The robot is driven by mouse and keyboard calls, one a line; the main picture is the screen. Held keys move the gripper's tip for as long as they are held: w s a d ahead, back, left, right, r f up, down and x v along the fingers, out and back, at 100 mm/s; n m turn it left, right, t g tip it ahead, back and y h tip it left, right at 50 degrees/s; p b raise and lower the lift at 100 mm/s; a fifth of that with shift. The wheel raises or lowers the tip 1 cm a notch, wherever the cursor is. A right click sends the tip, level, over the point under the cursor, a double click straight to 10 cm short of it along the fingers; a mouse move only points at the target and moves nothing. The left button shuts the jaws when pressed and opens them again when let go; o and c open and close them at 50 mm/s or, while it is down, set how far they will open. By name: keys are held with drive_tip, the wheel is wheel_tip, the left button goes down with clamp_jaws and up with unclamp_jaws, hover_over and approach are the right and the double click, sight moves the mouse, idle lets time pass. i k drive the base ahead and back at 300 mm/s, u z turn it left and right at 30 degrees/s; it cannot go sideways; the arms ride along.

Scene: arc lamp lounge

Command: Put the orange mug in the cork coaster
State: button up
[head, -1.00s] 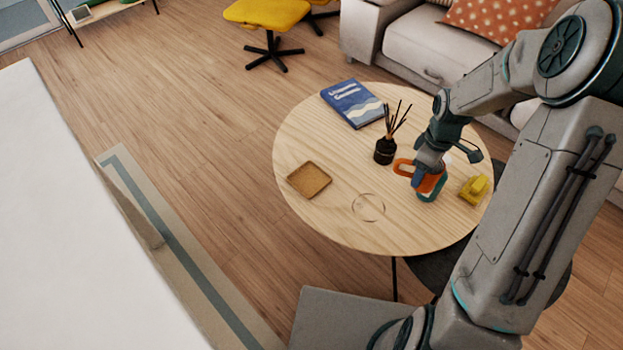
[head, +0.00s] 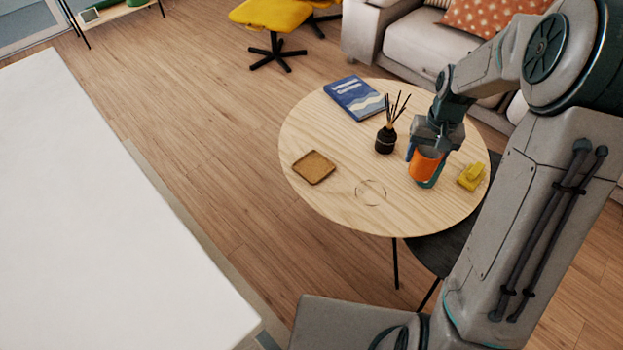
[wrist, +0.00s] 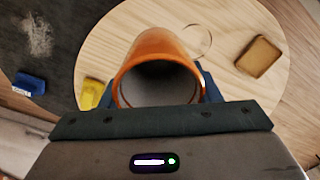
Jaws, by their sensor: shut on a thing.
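The orange mug (head: 424,164) is held in my gripper (head: 428,166) over the right part of the round wooden table. In the wrist view the mug (wrist: 150,50) lies between the two blue fingers, its open mouth toward the camera. Whether its base touches the table is hard to tell. The cork coaster (head: 313,168) is a square tan tray with a raised rim, lying empty on the left of the table. It also shows at the upper right of the wrist view (wrist: 259,56).
The round table (head: 335,205) also holds a black reed diffuser (head: 385,140), a blue book (head: 355,98) and a yellow object (head: 472,177). A thin clear ring (head: 371,193) lies between mug and coaster. A white surface (head: 110,210) fills the left foreground.

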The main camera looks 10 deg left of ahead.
sight(308, 173)
drive_tip(key=k, duration=0.75)
drive_tip(key=z, duration=1.3)
drive_tip(key=i, duration=0.9)
drive_tip(key=u, duration=2.7)
drive_tip(key=i, duration=0.5)
drive_tip(key=u, duration=0.1)
